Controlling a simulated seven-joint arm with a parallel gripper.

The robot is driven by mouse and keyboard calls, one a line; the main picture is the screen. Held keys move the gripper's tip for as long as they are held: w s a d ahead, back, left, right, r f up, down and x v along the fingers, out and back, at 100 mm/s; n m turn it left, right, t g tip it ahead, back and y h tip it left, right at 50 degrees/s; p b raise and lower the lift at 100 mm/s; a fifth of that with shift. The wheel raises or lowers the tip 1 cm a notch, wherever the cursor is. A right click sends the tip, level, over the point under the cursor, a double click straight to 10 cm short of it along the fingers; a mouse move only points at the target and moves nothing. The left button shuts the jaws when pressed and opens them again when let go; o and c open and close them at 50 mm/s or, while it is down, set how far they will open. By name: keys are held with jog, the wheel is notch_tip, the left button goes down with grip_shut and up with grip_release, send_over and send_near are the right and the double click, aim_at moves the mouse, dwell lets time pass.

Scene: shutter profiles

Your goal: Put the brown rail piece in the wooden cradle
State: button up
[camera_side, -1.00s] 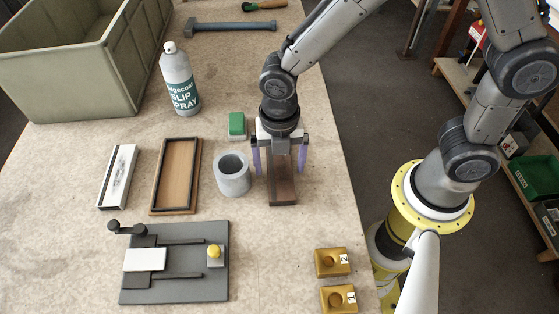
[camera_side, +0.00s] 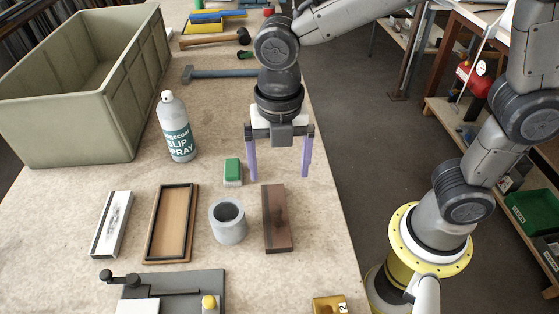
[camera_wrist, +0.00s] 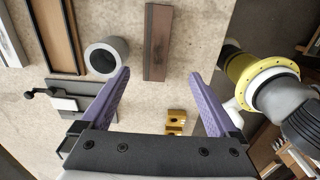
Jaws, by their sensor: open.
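The brown rail piece (camera_side: 277,220) lies flat on the bench, right of the grey ring. It has a darker strip along one side and also shows in the wrist view (camera_wrist: 157,42). The wooden cradle (camera_side: 151,232), a shallow tray with dark raised edges and a tan floor, lies to its left, beyond the ring. Its tan floor looks empty; it is partly cut off in the wrist view (camera_wrist: 78,35). My gripper (camera_side: 278,176) is open and empty, raised above the bench near the rail's far end. Its purple fingers (camera_wrist: 159,75) are wide apart.
The grey ring (camera_side: 227,236) stands between rail and cradle. A green-topped block (camera_side: 232,170), a spray bottle (camera_side: 177,128) and a large bin (camera_side: 130,95) stand farther back. A black-and-white block (camera_side: 110,225) lies left of the cradle. A clamp plate (camera_side: 190,285) is in front.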

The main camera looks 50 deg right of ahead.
jog(key=s+d+r+m+t, duration=0.2)
jog(key=s+d+m, duration=0.3)
jog(key=d+m, duration=0.3)
jog(key=s+d+r+m+t, duration=0.3)
jog(key=s+d+m, duration=0.2)
jog(key=m, duration=1.2)
jog(key=d, duration=0.3)
jog(key=shift+s+r+m, duration=0.25)
jog(key=shift+r+m, duration=0.05)
jog(key=shift+r, duration=0.05)
jog(key=shift+o, duration=0.4)
jog(key=shift+s+d+f+m+t, duration=0.15)
jog(key=shift+s+d+m+t, duration=0.15)
jog(key=shift+m, duration=0.4)
